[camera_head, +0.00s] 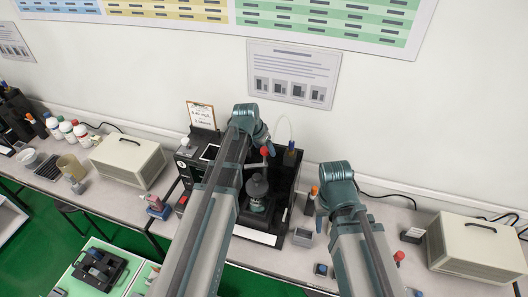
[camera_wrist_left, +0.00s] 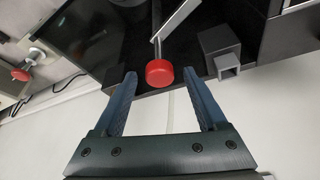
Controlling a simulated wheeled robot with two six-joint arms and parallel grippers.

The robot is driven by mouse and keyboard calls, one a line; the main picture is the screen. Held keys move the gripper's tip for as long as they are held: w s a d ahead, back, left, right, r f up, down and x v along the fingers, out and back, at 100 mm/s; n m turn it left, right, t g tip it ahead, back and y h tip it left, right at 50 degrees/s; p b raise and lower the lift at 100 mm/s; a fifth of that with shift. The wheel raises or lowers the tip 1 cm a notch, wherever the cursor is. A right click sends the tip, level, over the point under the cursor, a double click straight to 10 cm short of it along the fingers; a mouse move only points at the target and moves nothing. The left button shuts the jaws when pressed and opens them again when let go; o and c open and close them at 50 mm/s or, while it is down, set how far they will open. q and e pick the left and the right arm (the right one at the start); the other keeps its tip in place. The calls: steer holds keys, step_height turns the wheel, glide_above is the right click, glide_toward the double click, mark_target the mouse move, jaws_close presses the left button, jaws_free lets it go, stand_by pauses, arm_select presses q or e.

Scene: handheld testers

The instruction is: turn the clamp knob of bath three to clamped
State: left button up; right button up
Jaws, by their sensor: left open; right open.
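A red round clamp knob (camera_wrist_left: 159,73) on a thin metal stem shows in the left wrist view, at the level of my fingertips and between them. The frames do not show contact. My left gripper (camera_wrist_left: 159,90) is open around or just short of it. In the head view the red knob (camera_head: 265,151) sits on the black bath unit (camera_head: 283,200), just below my left gripper (camera_head: 264,138). My left arm hides part of the unit. A dark rounded vessel (camera_head: 256,186) stands inside it. My right gripper (camera_head: 321,222) is open and empty, to the right of the unit.
A beige box (camera_head: 128,160) stands left of the bath, another (camera_head: 475,247) at the far right. A small grey container (camera_head: 303,237) and an orange-topped item (camera_head: 313,193) lie close to my right gripper. A second red knob (camera_wrist_left: 20,75) shows at the left wrist view's left edge.

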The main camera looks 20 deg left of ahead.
arm_select(q)
jaws_close()
stand_by(0.3)
stand_by(1.1)
